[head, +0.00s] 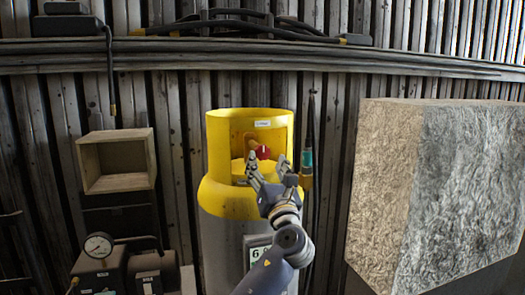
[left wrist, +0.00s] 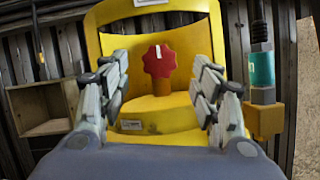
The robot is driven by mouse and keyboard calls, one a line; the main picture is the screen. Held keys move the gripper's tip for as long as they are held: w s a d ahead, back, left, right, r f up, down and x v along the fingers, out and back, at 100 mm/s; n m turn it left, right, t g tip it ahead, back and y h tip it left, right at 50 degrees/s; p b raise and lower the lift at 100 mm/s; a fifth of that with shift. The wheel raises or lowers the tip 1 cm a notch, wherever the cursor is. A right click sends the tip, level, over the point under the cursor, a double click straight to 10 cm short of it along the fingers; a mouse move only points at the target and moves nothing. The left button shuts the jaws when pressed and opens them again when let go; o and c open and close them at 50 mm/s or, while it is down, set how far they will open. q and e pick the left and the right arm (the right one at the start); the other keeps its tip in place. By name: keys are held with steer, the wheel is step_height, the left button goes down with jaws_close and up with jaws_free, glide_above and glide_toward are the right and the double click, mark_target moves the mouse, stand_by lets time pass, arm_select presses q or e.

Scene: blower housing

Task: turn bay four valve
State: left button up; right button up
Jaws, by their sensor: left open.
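A red valve knob (head: 263,152) with a white mark sits inside the collar of a yellow and grey cylinder (head: 222,190). In the left wrist view the red knob (left wrist: 160,61) stands on an orange stem, straight ahead between my fingers. My left gripper (head: 267,165) is open and empty, in front of the collar opening and just below the knob. Its two fingers show on either side of the knob in the left wrist view (left wrist: 162,90), apart from it. My right gripper is not in view.
A hose or torch with a teal part (head: 306,160) hangs close right of the cylinder. A large rough block (head: 400,180) stands further right. An open wooden box (head: 117,161) and a pressure gauge (head: 98,246) are at left. A corrugated wall is behind.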

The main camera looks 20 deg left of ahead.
mark_target(263, 155)
arm_select(q)
steer(key=p+x, duration=0.1)
steer(key=x, duration=0.4)
steer(key=shift+w+a+r, duration=0.1)
steer(key=shift+w+a, duration=0.15)
steer(key=c, duration=1.1)
